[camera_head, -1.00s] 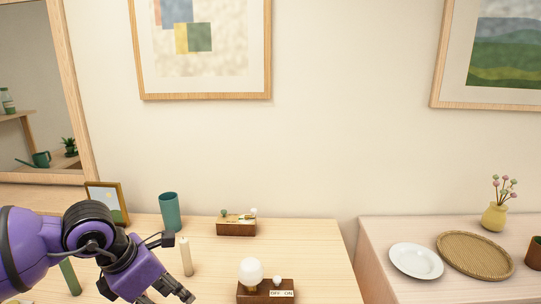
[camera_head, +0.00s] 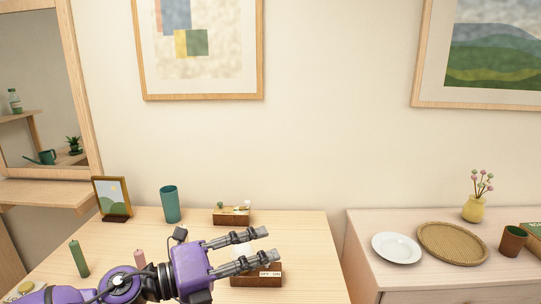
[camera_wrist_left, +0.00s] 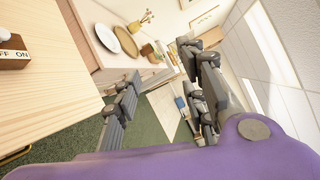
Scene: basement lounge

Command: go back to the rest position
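My left gripper (camera_head: 268,244) reaches in from the lower left of the head view, above the table (camera_head: 315,262). Its two fingers are apart, pointing right, with nothing between them. In the left wrist view the gripper (camera_wrist_left: 165,75) also shows spread and empty. The fingers partly cover the lamp (camera_head: 258,279), which has a wooden base with an OFF/ON label; its globe is mostly hidden. The lamp base also shows at the left edge of the wrist view (camera_wrist_left: 14,60). My right gripper is in neither view.
A teal cup (camera_head: 170,204), picture frame (camera_head: 112,197), wooden box (camera_head: 231,216), green candle (camera_head: 79,258) and pinkish candle (camera_head: 140,259) stand on the table. The right cabinet holds a white plate (camera_head: 397,247), woven tray (camera_head: 453,244), yellow vase (camera_head: 473,208) and brown cup (camera_head: 513,241).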

